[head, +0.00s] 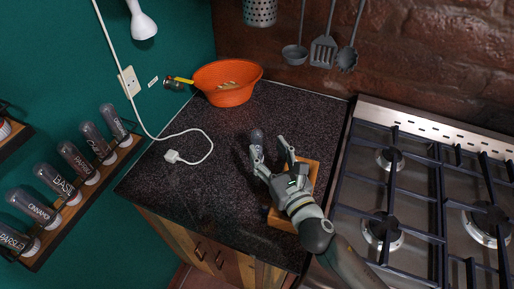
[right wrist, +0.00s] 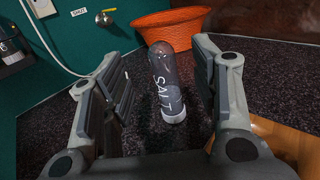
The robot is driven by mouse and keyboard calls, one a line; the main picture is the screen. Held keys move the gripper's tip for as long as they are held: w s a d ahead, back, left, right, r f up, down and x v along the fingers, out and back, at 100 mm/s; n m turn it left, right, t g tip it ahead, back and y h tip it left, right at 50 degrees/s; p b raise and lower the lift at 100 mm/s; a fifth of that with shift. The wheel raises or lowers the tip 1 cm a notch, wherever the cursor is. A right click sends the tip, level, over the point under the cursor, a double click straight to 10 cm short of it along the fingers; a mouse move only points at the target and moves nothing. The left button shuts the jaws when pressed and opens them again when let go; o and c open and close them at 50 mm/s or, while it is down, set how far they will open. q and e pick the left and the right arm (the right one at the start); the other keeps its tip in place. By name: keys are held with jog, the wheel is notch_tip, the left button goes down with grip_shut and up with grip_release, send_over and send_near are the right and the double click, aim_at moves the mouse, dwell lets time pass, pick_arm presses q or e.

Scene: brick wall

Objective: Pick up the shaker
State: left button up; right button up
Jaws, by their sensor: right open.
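The shaker (right wrist: 165,80) is a dark, round-topped cylinder with a white base and the word SALT on its side. In the right wrist view it stands between the two fingers of my right gripper (right wrist: 162,95), a little beyond them, with a gap on each side. In the head view the shaker's top (head: 256,136) shows just past the left finger of my right gripper (head: 272,152). My right gripper is open and empty. My left gripper is not in view.
An orange basket (head: 228,84) stands behind on the dark counter (head: 190,190). A wooden board (head: 311,175) lies under my right gripper. A white cable (head: 185,157) lies to the left. A gas stove (head: 400,190) is at right. Several labelled shakers (head: 75,160) stand on a wall shelf.

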aim_at(260, 140)
jog(key=shift+w+f, duration=0.15)
jog(key=shift+f, duration=0.7)
jog(key=shift+w+a+r+p, duration=0.3)
jog(key=shift+w, duration=0.15)
jog(key=shift+w+a+f, duration=0.15)
jog(key=shift+w+a, duration=0.1)
jog(key=shift+w, duration=0.4)
jog(key=p+x, duration=0.1)
jog(key=x, duration=0.3)
jog(key=shift+w+a, duration=0.2)
jog(key=shift+w, duration=0.25)
jog(key=c, duration=1.1)
